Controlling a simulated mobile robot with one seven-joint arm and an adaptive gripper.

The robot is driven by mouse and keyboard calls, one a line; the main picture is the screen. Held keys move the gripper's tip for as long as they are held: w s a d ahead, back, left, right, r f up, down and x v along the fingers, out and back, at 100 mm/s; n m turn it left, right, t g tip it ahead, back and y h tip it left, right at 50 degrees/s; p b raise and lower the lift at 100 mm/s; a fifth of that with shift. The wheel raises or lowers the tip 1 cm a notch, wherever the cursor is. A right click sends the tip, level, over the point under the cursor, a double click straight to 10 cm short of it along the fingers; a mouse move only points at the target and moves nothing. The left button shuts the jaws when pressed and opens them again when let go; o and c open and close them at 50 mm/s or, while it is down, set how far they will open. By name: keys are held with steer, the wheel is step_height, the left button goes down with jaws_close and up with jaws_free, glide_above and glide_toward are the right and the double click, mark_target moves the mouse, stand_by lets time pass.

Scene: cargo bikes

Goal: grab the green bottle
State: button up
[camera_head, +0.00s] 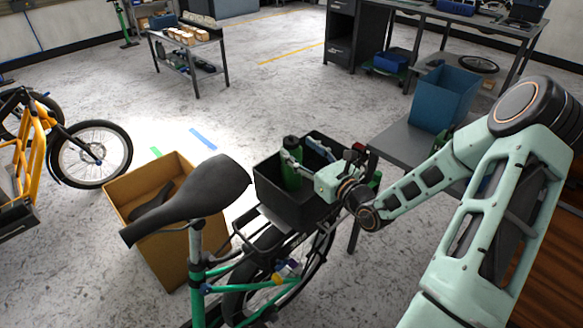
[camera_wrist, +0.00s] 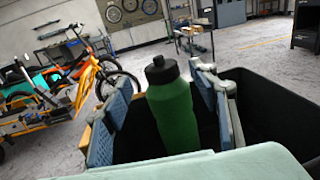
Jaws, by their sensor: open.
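The green bottle (camera_head: 291,168) with a black cap stands upright in a black crate (camera_head: 262,186) on the rear rack of a green bike. My gripper (camera_head: 303,150) reaches into the crate from the right, at the bottle. In the wrist view the green bottle (camera_wrist: 173,108) is upright between the two blue-padded fingers of my gripper (camera_wrist: 160,95). The fingers are open, one on each side of the bottle, and a gap shows on the left. The bottle's lower part is hidden by my gripper's body.
The bike's black saddle (camera_head: 195,190) stands in front of the crate. A cardboard box (camera_head: 150,245) sits on the floor at left. A grey table (camera_head: 402,143) with a blue bin (camera_head: 443,97) is at right. Open floor lies behind the crate.

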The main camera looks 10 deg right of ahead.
mark_target(296, 146)
steer(key=x, duration=0.5)
steer(key=shift+w+b, duration=0.1)
steer(key=shift+b, duration=0.25)
jaws_close()
